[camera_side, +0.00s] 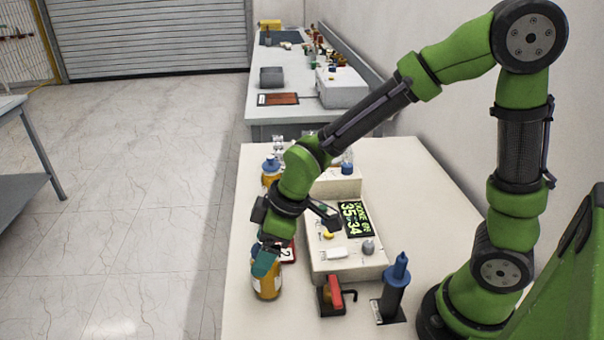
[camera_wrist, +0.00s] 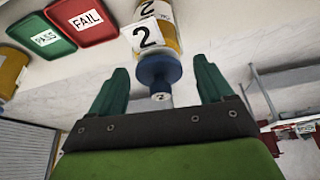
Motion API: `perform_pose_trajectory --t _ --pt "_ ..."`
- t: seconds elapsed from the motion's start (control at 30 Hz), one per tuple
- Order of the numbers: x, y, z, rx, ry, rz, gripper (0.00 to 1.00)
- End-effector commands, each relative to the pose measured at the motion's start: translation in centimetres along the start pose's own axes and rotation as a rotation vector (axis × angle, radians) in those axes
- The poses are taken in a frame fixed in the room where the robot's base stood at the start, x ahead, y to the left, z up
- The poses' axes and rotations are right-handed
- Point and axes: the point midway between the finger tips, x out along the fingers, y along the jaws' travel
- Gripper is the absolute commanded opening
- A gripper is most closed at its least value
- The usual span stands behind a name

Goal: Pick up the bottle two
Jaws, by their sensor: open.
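Bottle two is an amber bottle with a white label marked 2 and a blue cap. In the wrist view the bottle (camera_wrist: 165,33) is at top centre, its cap pointing toward my gripper (camera_wrist: 158,82). The two green fingers are apart, one on each side of the blue cap, with visible gaps. In the side view the bottle (camera_side: 267,287) stands near the table's left front edge. My gripper (camera_side: 266,262) is at its top and hides the cap. The gripper is open and holds nothing.
A red FAIL tray (camera_wrist: 84,20) and a green PASS tray (camera_wrist: 41,37) lie beside the bottle. Another amber bottle (camera_side: 271,172) stands farther back. A testing device (camera_side: 345,258), a red-handled tool (camera_side: 334,293) and a blue-topped tool (camera_side: 396,285) are to the right.

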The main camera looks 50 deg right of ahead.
Motion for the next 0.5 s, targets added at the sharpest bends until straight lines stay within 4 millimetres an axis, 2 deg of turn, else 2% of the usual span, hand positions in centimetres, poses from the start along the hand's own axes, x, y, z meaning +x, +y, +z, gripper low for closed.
perform_pose_trajectory --t 0.1,0.3,0.5 --pt "0.67 0.02 -0.01 0.002 0.0 0.001 0.8" --pt "0.67 0.04 -0.03 0.002 0.001 0.002 0.8" --pt "0.65 0.04 -0.02 0.001 0.001 0.002 0.5"
